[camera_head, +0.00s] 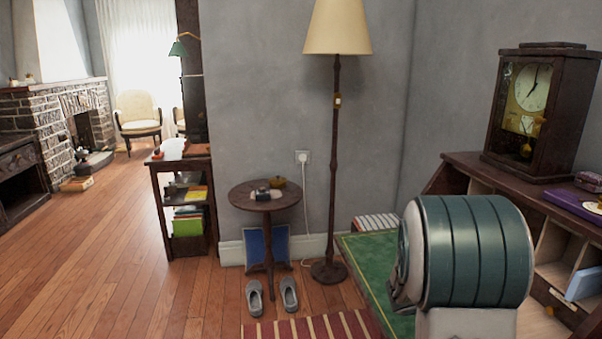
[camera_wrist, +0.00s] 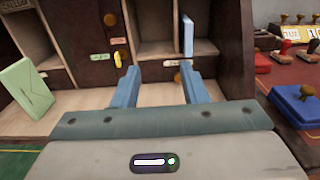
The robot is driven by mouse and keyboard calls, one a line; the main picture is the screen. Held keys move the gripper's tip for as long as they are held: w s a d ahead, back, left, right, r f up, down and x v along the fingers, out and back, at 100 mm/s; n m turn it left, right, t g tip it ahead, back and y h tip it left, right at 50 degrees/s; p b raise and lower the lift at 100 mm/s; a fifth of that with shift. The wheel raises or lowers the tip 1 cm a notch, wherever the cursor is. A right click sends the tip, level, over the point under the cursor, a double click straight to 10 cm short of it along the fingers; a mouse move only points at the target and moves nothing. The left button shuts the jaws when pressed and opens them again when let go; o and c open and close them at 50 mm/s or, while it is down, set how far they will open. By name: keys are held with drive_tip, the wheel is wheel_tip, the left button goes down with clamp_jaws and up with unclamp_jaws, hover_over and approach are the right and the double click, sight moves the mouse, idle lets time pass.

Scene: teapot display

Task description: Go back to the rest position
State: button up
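My gripper (camera_wrist: 158,75) shows in the wrist view with its two blue fingers apart and nothing between them. It is open in front of a wooden desk's pigeonholes (camera_wrist: 150,95). A green envelope-like item (camera_wrist: 27,92) leans in the left compartment, and a light blue item (camera_wrist: 187,36) stands in an upper one. In the head view a green and white part of my arm covers the lower right, and my gripper is hidden there. The desk (camera_head: 480,163) stands at the right, partly hidden by my arm.
A clock (camera_head: 530,105) and a purple item (camera_head: 570,203) are on the desk. A floor lamp (camera_head: 337,130), a round table (camera_head: 250,204) and grey slippers (camera_head: 289,293) are near the wall. In the wrist view, stamps (camera_wrist: 287,55) sit at the right. Open wooden floor (camera_head: 90,250) lies left.

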drive_tip(key=s+a+r+m+y+p, duration=0.5)
drive_tip(key=s+a+m+y+p, duration=0.2)
drive_tip(key=a, duration=0.3)
drive_tip(key=s+a+r+m+g+y+p, duration=0.1)
drive_tip(key=s+a+r+m+y+p, duration=0.4)
drive_tip(key=s+a+m+p, duration=0.3)
drive_tip(key=a+y, duration=0.1)
drive_tip(key=a, duration=0.2)
drive_tip(key=shift+y+p, duration=0.4)
drive_tip(key=a+r+m+y+p, duration=0.1)
drive_tip(key=a, duration=0.2)
drive_tip(key=a+r+m+t+y+p, duration=0.1)
drive_tip(key=a+r, duration=0.1)
drive_tip(key=s+a+r+m+t+y+p, duration=0.1)
drive_tip(key=a+m, duration=0.1)
drive_tip(key=a, duration=0.1)
drive_tip(key=shift+s+a+r+y+p, duration=0.1)
drive_tip(key=shift+a+r+y+p, duration=0.1)
drive_tip(key=shift+a+y+p, duration=0.15)
drive_tip(key=shift+a+y, duration=0.25)
drive_tip(key=shift+a, duration=0.1)
